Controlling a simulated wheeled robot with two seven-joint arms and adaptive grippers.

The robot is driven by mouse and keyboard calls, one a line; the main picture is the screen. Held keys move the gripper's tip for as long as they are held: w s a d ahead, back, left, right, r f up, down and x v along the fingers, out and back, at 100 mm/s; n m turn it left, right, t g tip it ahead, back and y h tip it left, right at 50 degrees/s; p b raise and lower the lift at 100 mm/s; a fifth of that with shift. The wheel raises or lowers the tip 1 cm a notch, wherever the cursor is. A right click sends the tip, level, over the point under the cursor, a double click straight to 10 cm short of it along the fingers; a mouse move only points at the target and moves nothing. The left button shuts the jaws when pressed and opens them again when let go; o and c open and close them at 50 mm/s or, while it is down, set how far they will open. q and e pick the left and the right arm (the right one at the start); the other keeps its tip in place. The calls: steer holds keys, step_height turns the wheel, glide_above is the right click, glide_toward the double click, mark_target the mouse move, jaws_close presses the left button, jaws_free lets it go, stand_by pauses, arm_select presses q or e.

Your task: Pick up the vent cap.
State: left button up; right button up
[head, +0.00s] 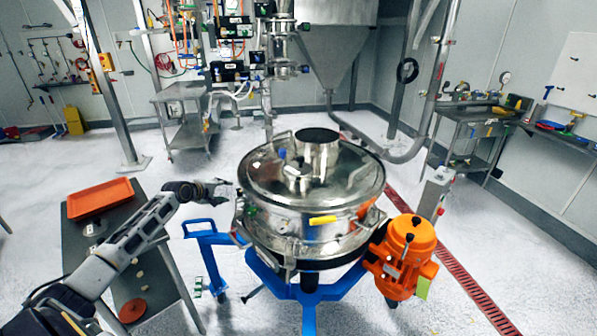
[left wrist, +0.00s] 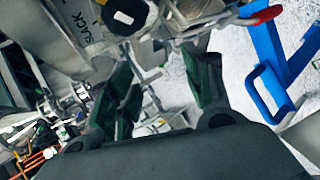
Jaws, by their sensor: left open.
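My left gripper (head: 218,190) is open and empty, just left of the round steel sifter (head: 258,215). In the left wrist view its two dark green fingers stand apart, with nothing held between them (left wrist: 166,85). I cannot tell for sure which part is the vent cap. The sifter lid carries a wide steel spout with a dark top (head: 318,155) and a smaller pale-topped fitting (head: 297,175) in front of it. My right gripper is not in view.
A dark table (head: 150,262) with an orange tray (head: 100,197), a reddish disc (head: 132,310) and small pieces stands at left. The sifter has a blue stand (head: 307,291) and blue handle (head: 205,238). An orange motor (head: 403,255) stands at its right.

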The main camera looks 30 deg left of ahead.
arm_select(q)
steer(key=d+r+n+h, duration=0.1)
steer(key=d+r, duration=0.2)
steer(key=r, duration=0.2)
steer(key=d+r+n+h, duration=0.1)
steer(key=d+r+n, duration=0.1)
steer(key=d+r, duration=0.2)
steer(key=d+r+n+h, duration=0.2)
steer(key=d+r, duration=0.1)
steer(key=r, duration=0.4)
steer(key=shift+w+d+r+t+b, duration=0.15)
steer(key=shift+w+t+b, duration=0.15)
steer(key=shift+t, duration=0.1)
steer(key=s+d+r+n+g+h, duration=0.1)
steer(key=s+d+r+n+h, duration=0.3)
steer(key=d+r, duration=0.4)
steer(key=d+n, duration=0.1)
steer(key=d, duration=0.3)
steer(key=shift+s+g+h, duration=0.3)
steer(key=shift+s+h, duration=0.1)
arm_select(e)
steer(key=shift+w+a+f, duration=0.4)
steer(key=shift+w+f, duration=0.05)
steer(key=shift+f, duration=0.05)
arm_select(q)
steer(key=shift+w, duration=0.1)
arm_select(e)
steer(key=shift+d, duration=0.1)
